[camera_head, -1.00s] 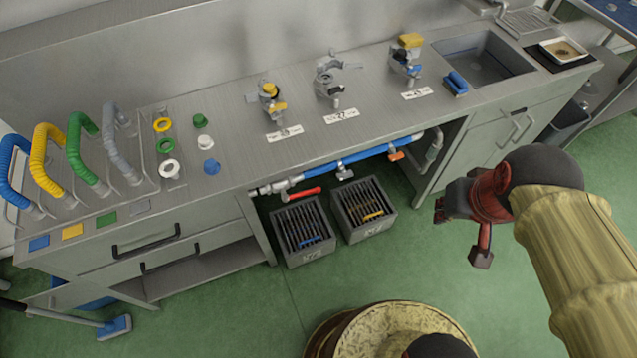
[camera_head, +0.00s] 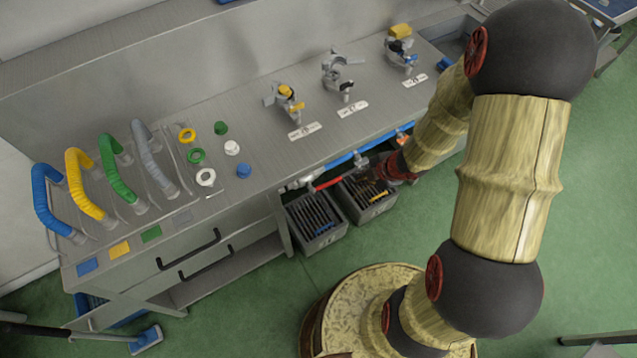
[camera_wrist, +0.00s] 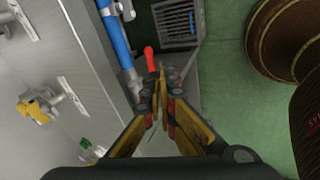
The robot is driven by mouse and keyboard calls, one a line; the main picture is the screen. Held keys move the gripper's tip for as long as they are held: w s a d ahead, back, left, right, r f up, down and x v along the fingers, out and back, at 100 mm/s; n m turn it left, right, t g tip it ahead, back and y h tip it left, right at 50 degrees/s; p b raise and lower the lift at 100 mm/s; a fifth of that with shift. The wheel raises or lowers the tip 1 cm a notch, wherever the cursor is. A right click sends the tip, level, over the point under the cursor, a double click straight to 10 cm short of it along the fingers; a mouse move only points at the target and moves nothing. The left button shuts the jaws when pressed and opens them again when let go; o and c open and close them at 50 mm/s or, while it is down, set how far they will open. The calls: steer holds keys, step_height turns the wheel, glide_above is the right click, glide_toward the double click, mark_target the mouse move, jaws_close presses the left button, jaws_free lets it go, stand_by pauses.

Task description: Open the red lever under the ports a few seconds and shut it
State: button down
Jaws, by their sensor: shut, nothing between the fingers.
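The red lever (camera_head: 327,183) sits on the pipe under the counter's front edge, below the ports, lying roughly along the pipe. In the wrist view the red lever (camera_wrist: 150,58) shows just beyond my fingertips, slightly left of them. My gripper (camera_head: 368,173) is low in front of the counter, to the right of the lever and above the crates. In the wrist view my gripper (camera_wrist: 160,78) has its fingers together, with nothing held. I cannot tell whether a fingertip touches the lever. Three ports stand on the counter: left (camera_head: 287,102), middle (camera_head: 340,75) and right (camera_head: 400,50).
Two grey slatted crates stand on the floor below the pipe, a left one (camera_head: 317,222) and a right one (camera_head: 372,205). A blue pipe section (camera_wrist: 113,36) runs beside the lever. Colored hoses (camera_head: 98,180) stand at the counter's left. Green floor in front is open.

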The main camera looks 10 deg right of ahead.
mark_target(333, 183)
steer(key=shift+n+y, duration=0.6)
steer(key=shift+n, duration=0.1)
steer(key=b+x, duration=0.2)
steer(key=x, duration=0.2)
steer(key=a+b+x, duration=0.1)
steer(key=b+x, duration=0.1)
steer(key=x, duration=0.3)
steer(key=w+r+b+x, duration=0.1)
steer(key=b+x, duration=0.1)
steer(key=x, duration=0.3)
steer(key=shift+w+a+b, duration=0.1)
steer(key=shift+a+b, duration=0.2)
steer(key=shift+b, duration=0.05)
steer(key=shift+r, duration=0.1)
steer(key=shift+p, duration=0.35)
steer(key=shift+d+y, duration=0.1)
steer(key=shift+y, duration=0.2)
